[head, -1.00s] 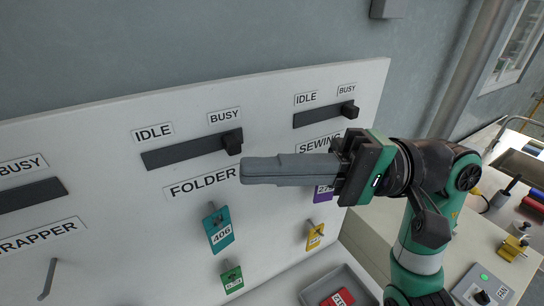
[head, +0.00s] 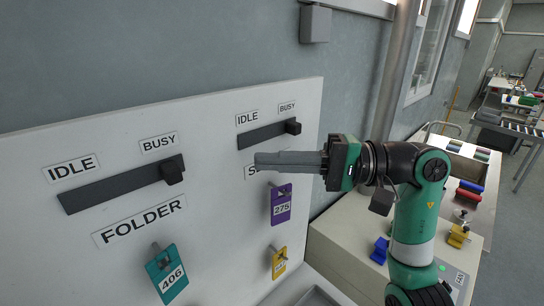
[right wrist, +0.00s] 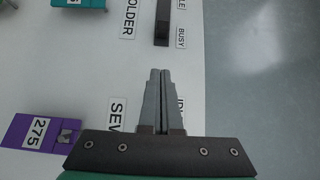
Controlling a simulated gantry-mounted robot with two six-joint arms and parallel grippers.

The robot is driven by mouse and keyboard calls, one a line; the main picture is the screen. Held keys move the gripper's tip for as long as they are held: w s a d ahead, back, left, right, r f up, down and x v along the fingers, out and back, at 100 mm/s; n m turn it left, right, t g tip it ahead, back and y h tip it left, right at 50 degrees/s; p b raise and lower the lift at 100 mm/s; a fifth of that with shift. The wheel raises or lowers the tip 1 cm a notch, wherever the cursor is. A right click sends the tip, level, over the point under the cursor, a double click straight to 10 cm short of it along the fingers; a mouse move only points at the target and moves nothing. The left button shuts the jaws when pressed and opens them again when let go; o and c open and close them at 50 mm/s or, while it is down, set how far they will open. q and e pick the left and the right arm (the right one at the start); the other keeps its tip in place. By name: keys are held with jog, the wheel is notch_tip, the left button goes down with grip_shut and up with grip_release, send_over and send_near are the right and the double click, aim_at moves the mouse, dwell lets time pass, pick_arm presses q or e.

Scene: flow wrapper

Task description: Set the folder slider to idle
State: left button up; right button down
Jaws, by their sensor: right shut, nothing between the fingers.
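The folder slider is a dark horizontal track (head: 110,190) above the FOLDER label (head: 140,222) on a white board. Its black knob (head: 172,172) sits at the right end, under BUSY (head: 159,144); the IDLE label (head: 73,169) is over the left part. The track's BUSY end also shows at the top of the right wrist view (right wrist: 162,22). My right gripper (head: 257,160) is shut and empty, its fingers pointing left, to the right of the folder knob and apart from it. It covers most of the sewing label. My left gripper is out of view.
The sewing slider (head: 262,135) is above my right fingers, its knob (head: 293,127) at BUSY. Tags hang on pegs below: teal 406 (head: 168,275), purple 275 (head: 281,208) and a yellow one (head: 279,264). A bench with coloured items stands at the right.

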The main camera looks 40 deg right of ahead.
aim_at(171, 173)
jog(key=w+a+p, duration=0.1)
jog(key=a, duration=0.2)
jog(key=w+a+p, duration=0.1)
jog(key=w+a, duration=0.1)
jog(key=w+a+p, duration=0.1)
jog(key=a, duration=0.2)
jog(key=shift+w+a, duration=0.3)
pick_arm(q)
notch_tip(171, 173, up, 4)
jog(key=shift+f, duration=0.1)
pick_arm(e)
jog(key=shift+a, duration=0.1)
